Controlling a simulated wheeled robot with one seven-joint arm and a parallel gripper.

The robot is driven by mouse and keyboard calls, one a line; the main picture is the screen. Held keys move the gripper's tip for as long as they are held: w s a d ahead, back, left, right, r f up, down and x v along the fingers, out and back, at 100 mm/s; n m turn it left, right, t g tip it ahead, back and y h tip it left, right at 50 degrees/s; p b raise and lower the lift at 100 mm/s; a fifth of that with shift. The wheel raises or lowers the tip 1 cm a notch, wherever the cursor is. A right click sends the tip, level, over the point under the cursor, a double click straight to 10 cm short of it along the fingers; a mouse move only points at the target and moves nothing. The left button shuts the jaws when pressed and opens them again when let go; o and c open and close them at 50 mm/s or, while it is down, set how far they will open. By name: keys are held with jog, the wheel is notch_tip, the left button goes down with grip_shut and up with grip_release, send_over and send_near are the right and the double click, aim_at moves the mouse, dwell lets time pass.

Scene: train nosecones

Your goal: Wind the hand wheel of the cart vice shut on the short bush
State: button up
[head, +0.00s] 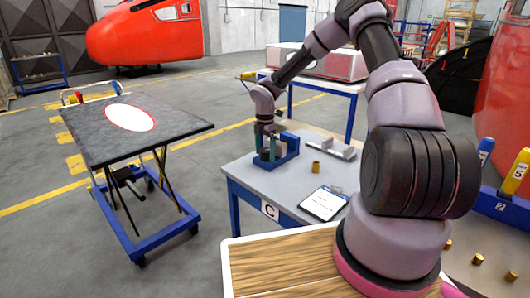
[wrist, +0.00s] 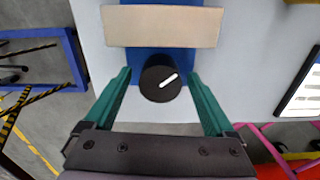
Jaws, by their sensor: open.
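The cart vice (head: 288,160) is blue with pale grey jaw blocks and sits on the grey table marked C. In the wrist view its hand wheel (wrist: 160,90) is a black round knob with a white mark, in front of a pale block (wrist: 162,26). My gripper (head: 266,148) points down at the wheel end of the vice. In the wrist view its green fingers (wrist: 159,76) are open, one on each side of the wheel, with gaps to both sides. A brass bush (head: 316,167) stands on the table, right of the vice. I cannot see any bush between the jaws.
A clipboard (head: 324,204) lies near the table's (head: 255,185) front edge. A grey metal piece (head: 344,152) lies behind the brass bush. A blue cart (head: 150,225) with a dark top stands to the left. Several brass pieces (head: 477,260) lie at the lower right.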

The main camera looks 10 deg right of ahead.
jog(key=c, duration=1.4)
jog(key=shift+o, duration=0.2)
jog(key=shift+m, duration=0.3)
jog(key=m, duration=1.2)
jog(key=shift+m, duration=0.4)
jog(key=m, duration=0.6)
jog(key=shift+w, duration=0.1)
jog(key=m, duration=0.6)
jog(key=shift+m, duration=0.4)
